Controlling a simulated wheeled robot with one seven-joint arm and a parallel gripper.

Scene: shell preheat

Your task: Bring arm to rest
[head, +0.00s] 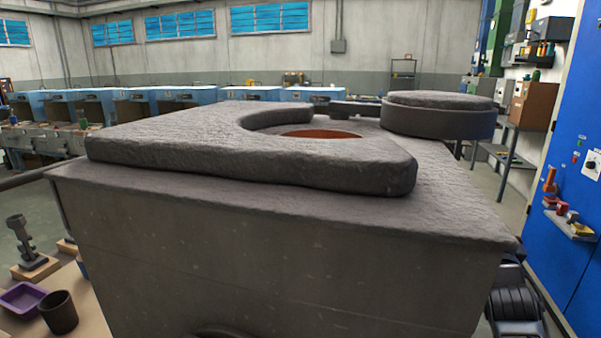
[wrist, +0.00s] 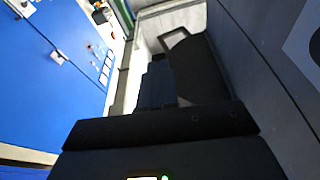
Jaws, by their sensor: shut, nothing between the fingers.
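My gripper (wrist: 157,80) shows in the wrist view as dark fingers standing together above a wide black body. It is shut with nothing seen between the fingers. Black parts low at the right edge of the furnace (head: 280,260) in the head view look like my arm; the fingers cannot be made out there. The furnace is a large grey block with a thick slab on top around a round opening, whose inside glows orange-brown. A round grey lid (head: 437,118) sits swung aside to the right of the opening.
A blue cabinet (head: 575,170) with a small shelf of coloured parts stands at the right, and the cabinet (wrist: 60,60) also shows in the wrist view. A dark cup (head: 58,313) and a purple tray (head: 22,299) are at lower left. Blue machines line the back.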

